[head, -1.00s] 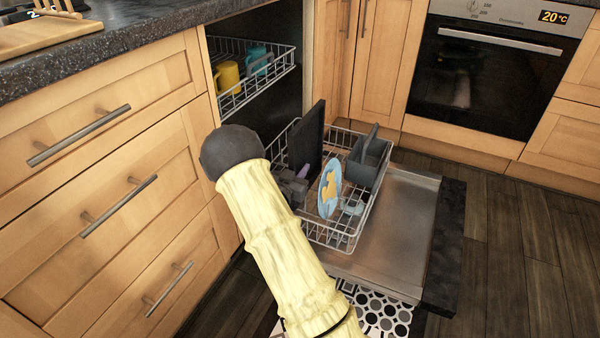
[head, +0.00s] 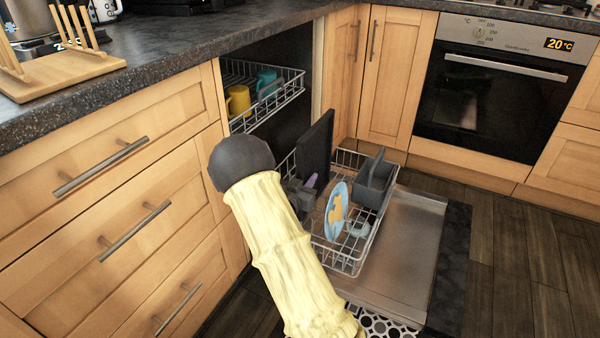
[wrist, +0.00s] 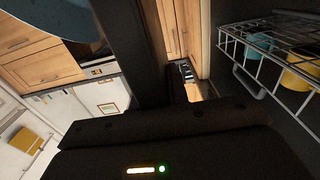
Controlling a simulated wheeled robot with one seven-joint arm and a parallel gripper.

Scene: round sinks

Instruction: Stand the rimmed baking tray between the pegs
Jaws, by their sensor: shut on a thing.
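The dark rimmed baking tray (head: 317,150) stands upright, nearly edge-on, at the left side of the dishwasher's lower rack in the head view. In the wrist view the tray is a dark upright band (wrist: 122,50) in front of the gripper body. Whether the tray's bottom touches the rack is hidden. A wooden rack with pegs (head: 62,75) stands on the counter at the upper left.
The upper rack (head: 285,98) holds a yellow mug (head: 238,100) and a teal mug (head: 267,82). The open door (head: 405,245) lies right. The counter edge (head: 170,75) is left.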

